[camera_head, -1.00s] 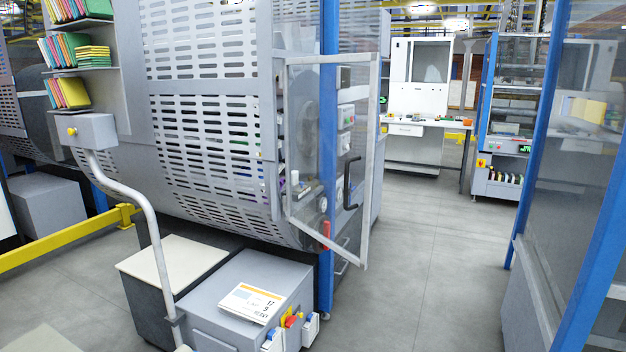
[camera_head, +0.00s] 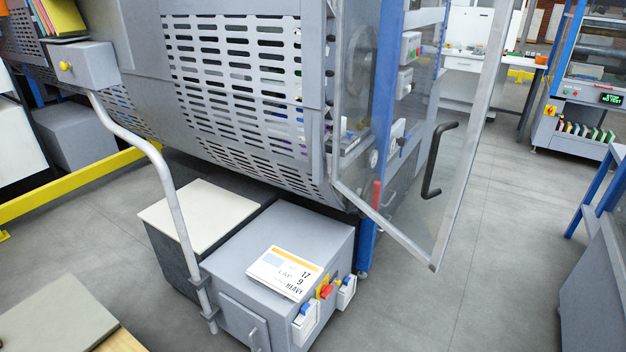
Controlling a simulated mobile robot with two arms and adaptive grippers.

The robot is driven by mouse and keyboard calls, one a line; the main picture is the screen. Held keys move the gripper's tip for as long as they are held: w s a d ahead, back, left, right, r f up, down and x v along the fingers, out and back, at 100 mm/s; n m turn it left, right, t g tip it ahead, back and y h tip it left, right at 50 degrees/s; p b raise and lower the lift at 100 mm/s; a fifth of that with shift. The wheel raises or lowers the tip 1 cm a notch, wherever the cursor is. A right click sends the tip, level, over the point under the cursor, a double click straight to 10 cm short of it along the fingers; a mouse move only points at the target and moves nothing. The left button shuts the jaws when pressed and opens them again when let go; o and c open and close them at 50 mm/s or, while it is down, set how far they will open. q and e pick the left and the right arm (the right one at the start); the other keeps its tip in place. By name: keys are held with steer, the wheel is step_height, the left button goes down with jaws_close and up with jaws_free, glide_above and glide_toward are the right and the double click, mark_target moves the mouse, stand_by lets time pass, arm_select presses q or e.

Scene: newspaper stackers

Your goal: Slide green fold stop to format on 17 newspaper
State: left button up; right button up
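The newspaper stacker machine (camera_head: 245,85) with slotted grey guards fills the upper middle of the head view. A framed transparent door (camera_head: 440,110) with a black handle stands open on its right side. A card (camera_head: 285,272) reading "17", "9" and "HEAVY" lies on the grey cabinet (camera_head: 240,245) below the machine. I cannot make out a green fold stop. Small parts behind the door, one of them with a red handle (camera_head: 376,193), are partly seen through the panel. Neither of my grippers is in view.
A curved grey pipe post (camera_head: 168,185) stands left of the cabinet. A yellow rail (camera_head: 75,185) runs along the left floor. A beige-topped block (camera_head: 197,215) sits behind the cabinet. Grey floor (camera_head: 500,220) is free on the right, before a blue-framed machine (camera_head: 590,80).

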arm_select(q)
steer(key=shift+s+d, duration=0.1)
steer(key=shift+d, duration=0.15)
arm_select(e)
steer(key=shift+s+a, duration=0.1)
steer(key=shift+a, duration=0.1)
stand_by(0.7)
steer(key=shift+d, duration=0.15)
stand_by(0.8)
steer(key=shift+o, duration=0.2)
